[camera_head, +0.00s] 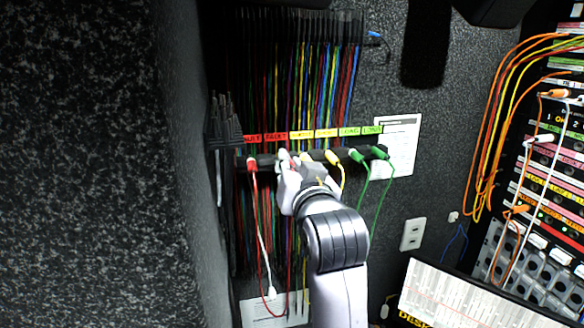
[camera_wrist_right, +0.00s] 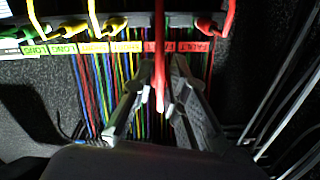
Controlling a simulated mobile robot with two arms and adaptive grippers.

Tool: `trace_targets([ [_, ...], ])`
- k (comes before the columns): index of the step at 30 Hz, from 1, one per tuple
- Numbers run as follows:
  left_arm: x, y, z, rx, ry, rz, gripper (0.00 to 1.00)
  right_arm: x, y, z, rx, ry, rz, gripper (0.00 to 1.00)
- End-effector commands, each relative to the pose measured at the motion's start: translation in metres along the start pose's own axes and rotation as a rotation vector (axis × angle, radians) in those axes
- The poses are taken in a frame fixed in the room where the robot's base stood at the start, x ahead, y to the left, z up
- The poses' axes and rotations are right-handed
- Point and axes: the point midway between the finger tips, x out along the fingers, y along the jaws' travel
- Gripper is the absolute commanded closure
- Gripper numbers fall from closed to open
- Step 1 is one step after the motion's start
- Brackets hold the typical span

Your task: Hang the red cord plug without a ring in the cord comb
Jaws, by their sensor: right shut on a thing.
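The cord comb (camera_head: 342,154) is a dark bar on the far wall, under a row of red, yellow and green labels. It crosses the top of the right wrist view (camera_wrist_right: 65,20). My right gripper (camera_head: 288,165) is at the comb, below the second red label. In the right wrist view its fingers are shut on a red plug with its cord (camera_wrist_right: 160,75); the fingers hide much of it, and I cannot tell whether it bears a ring. Another red plug (camera_head: 252,164) hangs at the comb's left end, left of my gripper. My left gripper is not in view.
Yellow (camera_head: 333,157) and green plugs (camera_head: 356,155) hang along the comb to the right. Many coloured cords (camera_head: 300,75) hang on the wall above. A dark wall stands close at the left. A patch rack (camera_head: 560,150) and a screen (camera_head: 480,300) are at the right.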

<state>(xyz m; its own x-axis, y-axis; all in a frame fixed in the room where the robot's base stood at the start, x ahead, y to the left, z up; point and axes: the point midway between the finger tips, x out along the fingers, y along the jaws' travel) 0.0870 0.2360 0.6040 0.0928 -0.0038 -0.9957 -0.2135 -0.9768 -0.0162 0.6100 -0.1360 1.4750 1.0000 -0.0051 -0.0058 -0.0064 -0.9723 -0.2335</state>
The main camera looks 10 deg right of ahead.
Motion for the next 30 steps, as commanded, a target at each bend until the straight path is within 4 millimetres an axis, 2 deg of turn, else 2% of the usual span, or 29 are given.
trace_targets([
  [26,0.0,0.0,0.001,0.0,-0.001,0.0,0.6,0.062,0.001,0.003,0.0,0.001,0.0,1.0],
  [30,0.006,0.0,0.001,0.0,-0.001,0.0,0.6,0.064,0.003,0.012,0.0,0.0,0.0,1.0],
])
